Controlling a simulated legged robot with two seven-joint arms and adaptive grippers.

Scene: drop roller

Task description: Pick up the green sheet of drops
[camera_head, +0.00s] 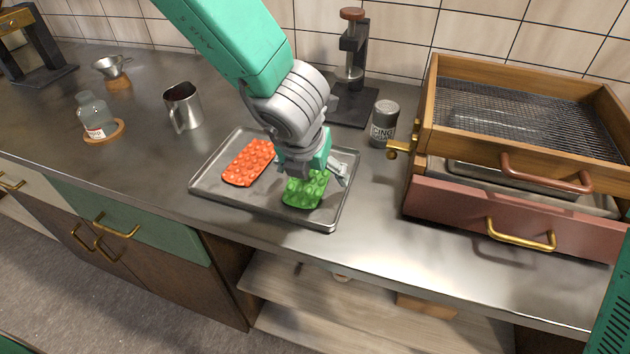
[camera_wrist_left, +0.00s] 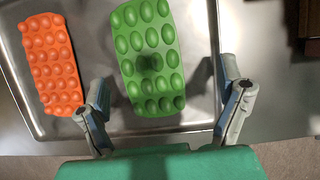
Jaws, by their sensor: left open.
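The green sheet of drops (camera_head: 304,190) lies on the right part of a metal tray (camera_head: 212,184). It is a rounded rectangle covered in round bumps, and the gripper partly hides it in the head view. In the left wrist view the green sheet (camera_wrist_left: 150,58) lies ahead of the fingers, toward the left of the space between them. My left gripper (camera_head: 314,176) is above the sheet, with its fingers spread wide and nothing held. Both fingers of the left gripper (camera_wrist_left: 166,102) show in the wrist view, apart from the sheet. My right gripper is not in view.
An orange sheet of drops (camera_head: 249,162) lies on the tray left of the green one. A grey can (camera_head: 384,124) and a wooden drawer unit (camera_head: 510,150) stand to the right. A metal pitcher (camera_head: 183,108) and glass jar (camera_head: 94,116) stand left. The front counter strip is clear.

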